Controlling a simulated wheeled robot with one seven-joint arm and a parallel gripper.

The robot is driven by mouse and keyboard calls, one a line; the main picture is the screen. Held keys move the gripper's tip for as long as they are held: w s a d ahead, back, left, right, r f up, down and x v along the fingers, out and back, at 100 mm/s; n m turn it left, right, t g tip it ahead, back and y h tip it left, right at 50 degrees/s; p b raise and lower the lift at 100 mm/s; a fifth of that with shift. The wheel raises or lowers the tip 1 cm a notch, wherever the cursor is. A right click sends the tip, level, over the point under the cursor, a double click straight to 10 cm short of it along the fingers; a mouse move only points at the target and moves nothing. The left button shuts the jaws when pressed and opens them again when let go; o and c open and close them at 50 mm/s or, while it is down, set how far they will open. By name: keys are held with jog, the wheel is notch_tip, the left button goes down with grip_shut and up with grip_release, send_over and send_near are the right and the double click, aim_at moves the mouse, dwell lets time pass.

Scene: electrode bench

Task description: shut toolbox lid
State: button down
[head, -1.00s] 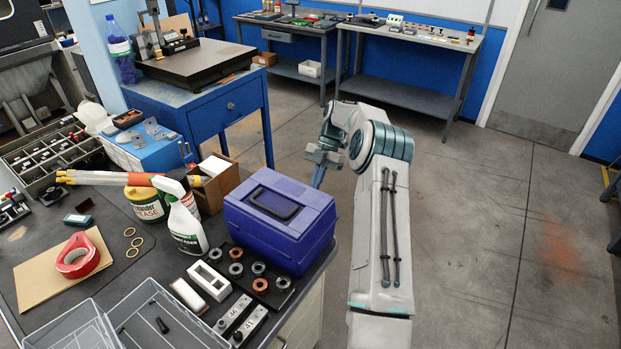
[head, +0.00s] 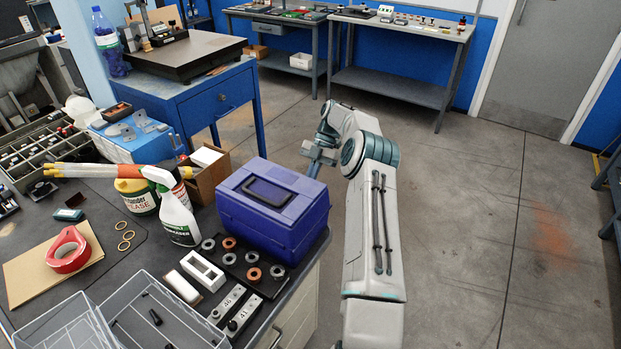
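The blue-purple toolbox (head: 268,222) stands at the right end of the dark bench. Its lid (head: 275,190) lies down on the body, with a black handle (head: 267,188) folded flat on top, and it looks shut. My gripper (head: 312,164) is beyond the toolbox's far right corner, above the floor and apart from the lid. It is small and seen from the side, so I cannot make out its fingertips clearly.
A spray bottle (head: 178,213) and a grease tub (head: 137,196) stand left of the toolbox. Rings sit on a black tray (head: 236,262) in front. Clear plastic bins (head: 185,318) lie nearer. A blue cabinet (head: 222,98) stands behind. The floor at right is free.

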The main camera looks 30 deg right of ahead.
jog(key=shift+s+f, duration=0.25)
jog(key=shift+f, duration=0.85)
jog(key=s+d+r+b, duration=0.1)
jog(key=s+d+r, duration=0.3)
jog(key=r, duration=0.2)
jog(key=s+d+r+b, duration=0.2)
jog(key=s+d+r, duration=0.1)
jog(key=r, duration=0.4)
jog(key=shift+s+d, duration=0.4)
jog(key=shift+s, duration=0.2)
jog(key=shift+a, duration=0.1)
